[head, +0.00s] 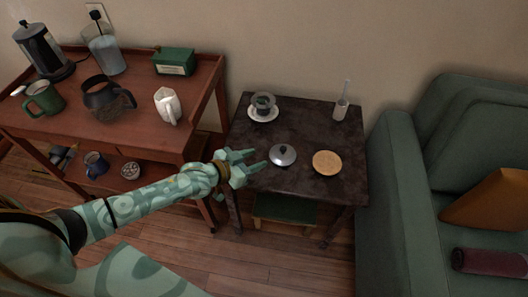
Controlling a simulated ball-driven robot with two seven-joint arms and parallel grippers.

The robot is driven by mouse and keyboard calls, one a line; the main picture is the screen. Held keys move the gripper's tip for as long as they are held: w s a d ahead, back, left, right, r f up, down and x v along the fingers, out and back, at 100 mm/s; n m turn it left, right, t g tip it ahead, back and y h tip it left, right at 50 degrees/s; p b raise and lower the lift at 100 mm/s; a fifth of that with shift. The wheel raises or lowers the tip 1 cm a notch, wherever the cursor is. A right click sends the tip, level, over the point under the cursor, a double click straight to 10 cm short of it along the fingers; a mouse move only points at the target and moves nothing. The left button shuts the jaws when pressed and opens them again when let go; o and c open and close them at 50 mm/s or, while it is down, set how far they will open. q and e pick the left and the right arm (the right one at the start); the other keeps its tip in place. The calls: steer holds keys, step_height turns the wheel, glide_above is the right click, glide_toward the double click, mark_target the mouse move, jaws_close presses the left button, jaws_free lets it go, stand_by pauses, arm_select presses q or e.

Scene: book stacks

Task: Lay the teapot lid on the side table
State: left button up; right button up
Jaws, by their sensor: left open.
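The teapot lid (282,155) is a silvery round lid with a dark knob. It lies on the dark side table (257,183), left of a round tan disc. My left gripper (254,161) is open and empty at the table's left edge. Its fingertips point toward the lid, just left of it, with a small gap that I cannot judge exactly. My right gripper is not in view.
A green sofa (397,190) stands right. A wooden cart (145,134) with pots and mugs stands left.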

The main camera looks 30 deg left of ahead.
arm_select(q)
steer(key=s+d+r+t, duration=0.1)
steer(key=s+d+r, duration=0.1)
steer(key=s+d, duration=0.5)
steer(key=s+a+f+n+g+y, duration=0.1)
steer(key=s+a+f+g+y, duration=0.2)
steer(key=s+f, duration=0.85)
steer(key=s+a+f+g+y, duration=0.1)
steer(key=s+a+f+g, duration=0.25)
steer(key=s+f, duration=0.85)
steer(key=s+f+g, duration=0.3)
steer(key=s+f, duration=0.1)
steer(key=s, duration=0.9)
steer(key=s+a+f+g+y, duration=0.1)
steer(key=s+f+g, duration=0.3)
steer(key=s, duration=0.9)
steer(key=shift+a+f, duration=0.25)
steer(key=shift+f, duration=0.4)
steer(key=shift+s+g, duration=0.1)
steer(key=shift+g, duration=0.15)
